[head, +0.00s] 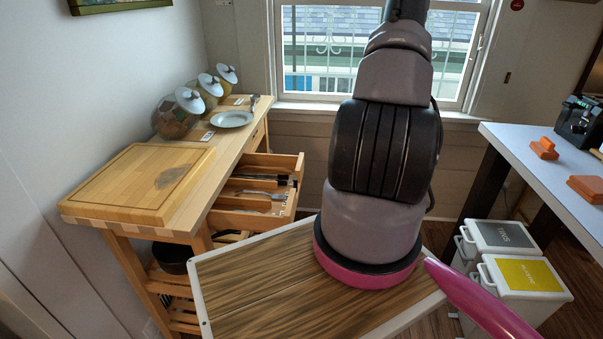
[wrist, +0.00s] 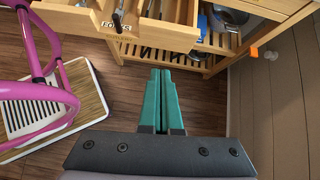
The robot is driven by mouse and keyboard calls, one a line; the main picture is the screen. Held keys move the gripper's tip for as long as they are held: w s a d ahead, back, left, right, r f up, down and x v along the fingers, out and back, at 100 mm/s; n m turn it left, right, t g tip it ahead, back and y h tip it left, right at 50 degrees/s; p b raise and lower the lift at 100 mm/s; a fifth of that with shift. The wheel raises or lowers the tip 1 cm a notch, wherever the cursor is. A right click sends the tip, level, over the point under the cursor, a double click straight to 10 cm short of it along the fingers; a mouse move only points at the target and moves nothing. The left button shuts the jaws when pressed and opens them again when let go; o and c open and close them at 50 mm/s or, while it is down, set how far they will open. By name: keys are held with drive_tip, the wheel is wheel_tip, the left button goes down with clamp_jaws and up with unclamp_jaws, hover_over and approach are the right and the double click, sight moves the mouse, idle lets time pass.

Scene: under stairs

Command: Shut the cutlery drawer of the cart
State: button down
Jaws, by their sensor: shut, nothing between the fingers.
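The cart (head: 236,142) is a light wooden unit along the left wall in the head view. A wooden drawer (head: 287,213) stands pulled out of its long side, with divided compartments holding cutlery and dark-handled pieces. Contact cannot be told. The head view hides the gripper.
A cutting board (head: 145,180), lidded jars (head: 178,115) and a plate (head: 232,119) stand on the cart top. Lower shelves (wrist: 185,60) show under the drawers. Two bins (head: 520,275) and a white-topped table (head: 545,160) are at the right. Floor below my fingers is clear.

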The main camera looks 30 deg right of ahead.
sight(243, 165)
drive_tip(key=w+a+f+m, duration=0.1)
drive_tip(key=w+a+f, duration=0.4)
drive_tip(key=a+f, duration=0.4)
drive_tip(key=shift+w+f, duration=0.2)
drive_tip(key=shift+f, duration=0.2)
drive_tip(key=shift+w+a, duration=0.1)
drive_tip(key=w+a, duration=0.4)
drive_tip(key=a, duration=0.2)
drive_tip(key=w+a, duration=0.5)
drive_tip(key=a, duration=0.2)
drive_tip(key=w+a, duration=0.4)
drive_tip(key=a, duration=0.3)
drive_tip(key=shift+w, duration=0.2)
drive_tip(key=shift+w+a+r, duration=0.1)
drive_tip(key=shift+w+a, duration=0.1)
drive_tip(key=shift+a, duration=0.25)
